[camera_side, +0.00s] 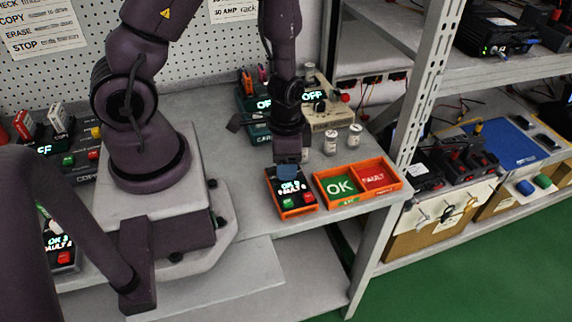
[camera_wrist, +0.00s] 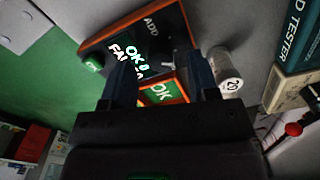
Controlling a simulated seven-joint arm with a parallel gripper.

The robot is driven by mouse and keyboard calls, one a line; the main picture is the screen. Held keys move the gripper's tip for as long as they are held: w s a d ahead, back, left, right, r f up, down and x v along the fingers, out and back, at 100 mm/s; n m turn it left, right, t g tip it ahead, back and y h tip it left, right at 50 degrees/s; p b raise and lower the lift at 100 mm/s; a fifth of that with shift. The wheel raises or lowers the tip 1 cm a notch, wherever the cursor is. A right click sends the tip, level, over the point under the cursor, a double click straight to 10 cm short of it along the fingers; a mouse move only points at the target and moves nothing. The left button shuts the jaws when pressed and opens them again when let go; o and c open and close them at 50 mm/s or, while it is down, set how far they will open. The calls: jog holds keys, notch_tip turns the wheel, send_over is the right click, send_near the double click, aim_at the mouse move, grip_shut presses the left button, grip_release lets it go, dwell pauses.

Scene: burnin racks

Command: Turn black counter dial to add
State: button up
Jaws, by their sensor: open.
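The black counter (camera_side: 283,202) with an orange edge sits on the bench in front of my arm. Its lit display reads OK and FAULT, with a green and a red button below. In the wrist view the counter (camera_wrist: 103,40) shows tilted, with the word ADD printed on its black face and a green button at one corner. A small pale mark near the fingers may be the dial; its setting cannot be read. My gripper (camera_side: 288,160) is over the counter's far end, fingers down. In the wrist view the open fingers of my gripper (camera_wrist: 160,78) hide part of the counter.
An orange two-part tray (camera_side: 357,201), green OK and red FAULT, stands close right of the counter. White cylinders (camera_side: 330,146) stand behind it. A shelf post (camera_side: 408,130) rises at the right.

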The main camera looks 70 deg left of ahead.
jog(key=shift+f, duration=0.85)
jog(key=c, duration=0.9)
jog(key=shift+n, duration=0.4)
jog(key=n, duration=0.4)
jog(key=shift+n, duration=0.4)
jog(key=n, duration=0.6)
jog(key=shift+n, duration=0.3)
